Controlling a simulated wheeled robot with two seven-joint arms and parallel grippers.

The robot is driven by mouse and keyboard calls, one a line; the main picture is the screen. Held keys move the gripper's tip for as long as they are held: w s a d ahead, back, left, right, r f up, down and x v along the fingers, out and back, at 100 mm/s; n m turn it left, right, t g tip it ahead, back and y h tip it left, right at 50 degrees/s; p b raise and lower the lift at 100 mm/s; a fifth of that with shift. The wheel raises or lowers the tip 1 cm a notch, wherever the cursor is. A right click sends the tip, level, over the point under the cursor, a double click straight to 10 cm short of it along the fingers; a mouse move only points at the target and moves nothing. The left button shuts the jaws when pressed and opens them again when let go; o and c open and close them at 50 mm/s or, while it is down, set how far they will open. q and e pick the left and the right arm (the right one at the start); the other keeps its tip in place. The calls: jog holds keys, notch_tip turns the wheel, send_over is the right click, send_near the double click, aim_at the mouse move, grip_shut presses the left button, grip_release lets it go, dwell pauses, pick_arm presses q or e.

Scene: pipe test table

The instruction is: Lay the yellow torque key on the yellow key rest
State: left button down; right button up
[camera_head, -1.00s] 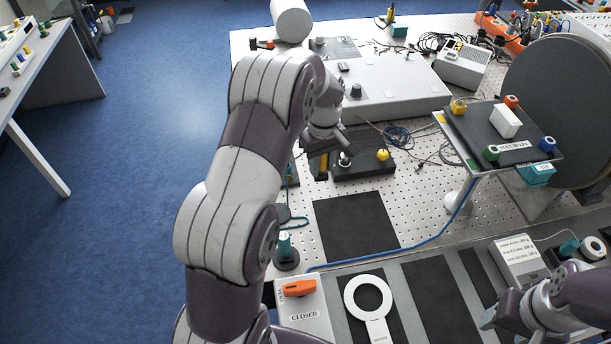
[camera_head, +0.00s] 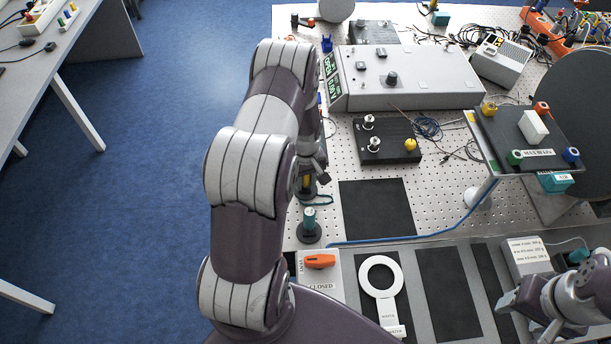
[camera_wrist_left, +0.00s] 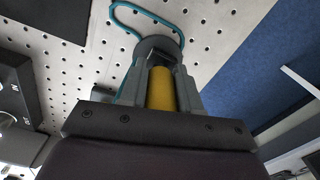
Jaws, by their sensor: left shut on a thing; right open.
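My left gripper (camera_head: 313,183) is shut on the yellow torque key, left of the black block and mostly behind my own arm in the head view. In the left wrist view the key is a yellow cylinder (camera_wrist_left: 160,90) between the two grey fingers (camera_wrist_left: 161,88). A dark round object (camera_wrist_left: 158,48) with a teal cord shows beyond the fingertips; whether the key touches it I cannot tell. I cannot make out a yellow key rest for certain. My right gripper (camera_head: 507,301) is open at the lower right, apart from these things.
The black block (camera_head: 345,150) carries two silver posts and a yellow knob (camera_head: 410,144). A teal-topped stand (camera_head: 309,222) is close in front of my left gripper. A grey instrument box (camera_head: 430,88) stands behind. A dark mat (camera_head: 376,208) lies bare to the right.

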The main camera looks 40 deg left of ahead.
pick_arm(q)
jog(key=shift+w+f, duration=0.15)
jog(key=c, duration=0.8)
grip_release()
jog(key=shift+r, duration=0.3)
notch_tip(320, 180, up, 11)
jog(key=b, duration=0.3)
jog(key=shift+r, duration=0.1)
jog(key=s+d+r+m, duration=0.2)
jog(key=s+d+m, duration=0.3)
jog(key=d, duration=0.3)
jog(key=s+d+r+m+t, duration=0.1)
jog(key=s+d+r+m, duration=0.1)
jog(key=s+d+m, duration=0.4)
jog(key=shift+s+d+r, duration=0.15)
jog(key=shift+d+r, duration=0.25)
jog(key=shift+d, duration=0.75)
